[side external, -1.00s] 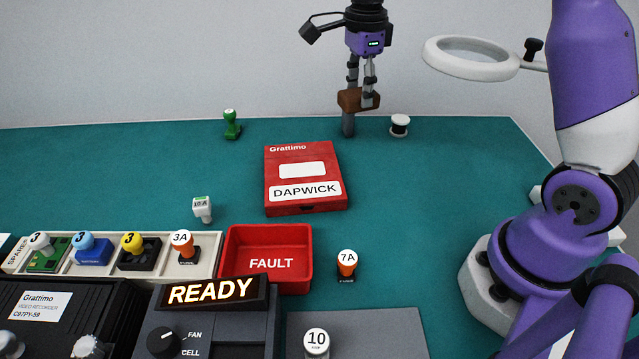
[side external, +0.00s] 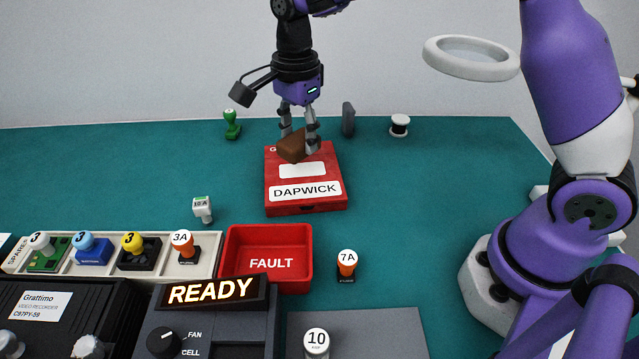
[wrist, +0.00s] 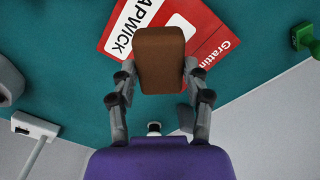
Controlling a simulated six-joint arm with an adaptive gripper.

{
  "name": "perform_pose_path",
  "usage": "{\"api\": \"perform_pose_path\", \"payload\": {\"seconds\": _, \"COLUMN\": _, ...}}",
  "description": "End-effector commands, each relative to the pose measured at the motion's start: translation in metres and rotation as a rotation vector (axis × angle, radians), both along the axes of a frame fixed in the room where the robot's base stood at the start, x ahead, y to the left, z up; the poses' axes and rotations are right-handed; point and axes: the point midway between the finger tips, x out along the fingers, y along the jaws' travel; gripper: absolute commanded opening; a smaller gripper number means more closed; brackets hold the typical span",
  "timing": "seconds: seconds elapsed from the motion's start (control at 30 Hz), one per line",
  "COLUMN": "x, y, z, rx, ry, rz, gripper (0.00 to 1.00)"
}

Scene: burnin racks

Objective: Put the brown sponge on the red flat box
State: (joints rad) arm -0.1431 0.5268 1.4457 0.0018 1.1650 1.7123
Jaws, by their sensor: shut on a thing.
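The brown sponge (side external: 291,148) is between the fingers of my gripper (side external: 299,142), over the back part of the red flat box (side external: 306,190). The sponge looks slightly tilted in the side view. I cannot tell whether its underside touches the box. It hides part of the box's lid and lettering.
A dark grey upright block (side external: 348,119) and a black-and-white spool (side external: 400,125) stand behind right. A green stamp-like piece (side external: 232,124) stands behind left. A red FAULT bin (side external: 267,284) and an orange 7A fuse (side external: 346,265) are in front. Table right of the box is clear.

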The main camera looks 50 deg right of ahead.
Motion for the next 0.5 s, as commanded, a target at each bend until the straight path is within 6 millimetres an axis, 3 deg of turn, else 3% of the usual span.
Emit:
{"api": "perform_pose_path", "payload": {"seconds": 0.13, "x": 0.01, "y": -0.013, "z": -0.01, "rx": 0.0, "ry": 0.0, "rz": -0.001, "gripper": 0.27}}
{"api": "perform_pose_path", "payload": {"seconds": 0.5, "x": 0.011, "y": -0.014, "z": -0.051, "rx": 0.0, "ry": 0.0, "rz": 0.0, "gripper": 0.27}}
